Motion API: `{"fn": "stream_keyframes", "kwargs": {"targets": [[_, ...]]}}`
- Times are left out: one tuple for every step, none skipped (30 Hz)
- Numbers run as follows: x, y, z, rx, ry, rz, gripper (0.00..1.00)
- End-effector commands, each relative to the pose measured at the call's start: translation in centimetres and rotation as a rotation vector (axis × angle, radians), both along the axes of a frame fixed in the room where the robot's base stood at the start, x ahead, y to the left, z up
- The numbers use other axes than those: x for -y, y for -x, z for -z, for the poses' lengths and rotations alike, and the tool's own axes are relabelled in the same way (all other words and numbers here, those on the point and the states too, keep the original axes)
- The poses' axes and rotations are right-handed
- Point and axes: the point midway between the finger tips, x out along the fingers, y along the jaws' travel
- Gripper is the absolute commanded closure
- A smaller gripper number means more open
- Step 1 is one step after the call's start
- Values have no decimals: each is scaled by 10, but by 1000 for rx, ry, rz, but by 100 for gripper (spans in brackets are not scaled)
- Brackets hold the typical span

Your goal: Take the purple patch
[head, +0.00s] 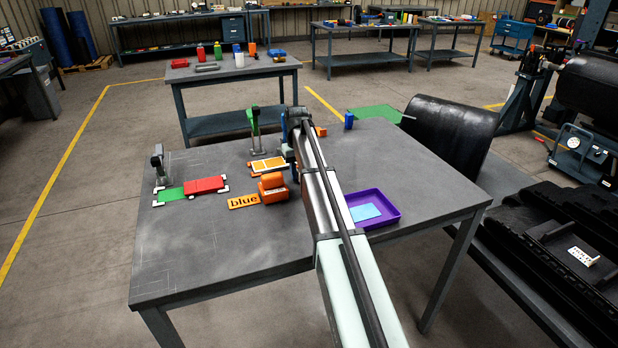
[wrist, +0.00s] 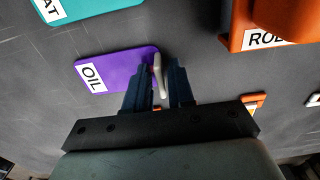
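The purple patch (wrist: 118,70) lies flat on the dark table in the wrist view, with a white label reading "OIL". A pale upright tab (wrist: 158,74) stands at its right edge. My gripper (wrist: 157,72) is open, its two dark blue fingers on either side of the tab. A narrow gap shows beside the tab, and I cannot tell whether either finger touches it. In the head view my arm hides the purple patch and the fingertips.
A teal patch (wrist: 90,8) lies near the purple one. An orange roller block (head: 273,187) stands beside an orange "blue" plate (head: 243,202). A purple tray (head: 384,222) holds a light blue patch (head: 364,212). Red and green pieces lie at the table's left. The front left is clear.

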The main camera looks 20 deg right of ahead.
Motion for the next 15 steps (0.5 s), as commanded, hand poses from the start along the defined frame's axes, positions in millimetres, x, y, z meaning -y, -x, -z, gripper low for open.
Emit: {"fn": "stream_keyframes", "kwargs": {"targets": [[0, 0, 0, 0, 0, 0, 82], [0, 0, 0, 0, 0, 0, 85], [0, 0, 0, 0, 0, 0, 89], [0, 0, 0, 0, 0, 0, 92], [0, 0, 0, 0, 0, 0, 94], [0, 0, 0, 0, 0, 0, 98], [0, 0, 0, 0, 0, 0, 100], [0, 0, 0, 0, 0, 0, 100], [0, 0, 0, 0, 0, 0, 100], [0, 0, 0, 0, 0, 0, 100], [0, 0, 0, 0, 0, 0, 100], [0, 0, 0, 0, 0, 0, 100], [0, 0, 0, 0, 0, 0, 100], [0, 0, 0, 0, 0, 0, 100], [0, 0, 0, 0, 0, 0, 100]]}}
